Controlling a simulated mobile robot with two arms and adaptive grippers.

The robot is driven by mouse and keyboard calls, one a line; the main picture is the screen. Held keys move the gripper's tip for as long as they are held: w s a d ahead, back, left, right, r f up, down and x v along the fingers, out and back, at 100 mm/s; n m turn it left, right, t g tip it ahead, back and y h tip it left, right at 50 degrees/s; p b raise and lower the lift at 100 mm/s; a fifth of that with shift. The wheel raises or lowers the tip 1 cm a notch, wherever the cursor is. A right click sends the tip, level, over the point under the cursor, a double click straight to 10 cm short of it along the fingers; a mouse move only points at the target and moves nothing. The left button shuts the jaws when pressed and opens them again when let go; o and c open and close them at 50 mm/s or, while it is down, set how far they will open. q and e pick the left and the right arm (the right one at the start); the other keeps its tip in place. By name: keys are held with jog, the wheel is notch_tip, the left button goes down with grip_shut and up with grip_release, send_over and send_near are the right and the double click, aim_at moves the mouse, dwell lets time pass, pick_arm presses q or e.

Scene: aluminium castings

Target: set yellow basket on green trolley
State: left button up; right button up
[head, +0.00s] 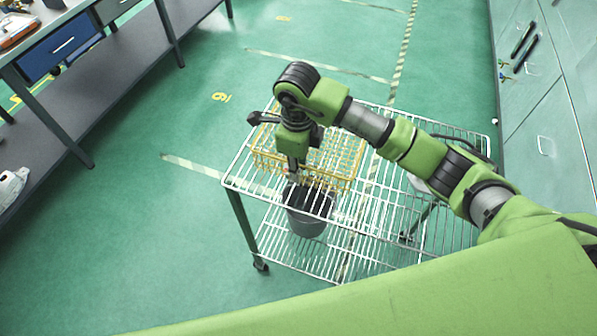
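The yellow wire basket (343,165) is over the top wire shelf of the trolley (400,206), towards its left end. It looks level and upright; I cannot tell whether it rests on the shelf or hangs just above it. My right gripper (293,176) points down at the basket's near left side, and its fingertips overlap the basket's wires. The arm hides part of the basket, and I cannot tell whether the fingers are closed on it. My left gripper is not in view.
A dark grey bin (308,222) stands on the trolley's lower shelf. A workbench (95,75) with a blue drawer is at the upper left. Grey cabinets (560,110) line the right. The green floor left of the trolley is clear.

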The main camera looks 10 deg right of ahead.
notch_tip(320, 180, up, 8)
jog(key=shift+r+b, duration=0.25)
jog(key=shift+b, duration=0.8)
jog(key=shift+s+r, duration=0.1)
jog(key=shift+r, duration=0.55)
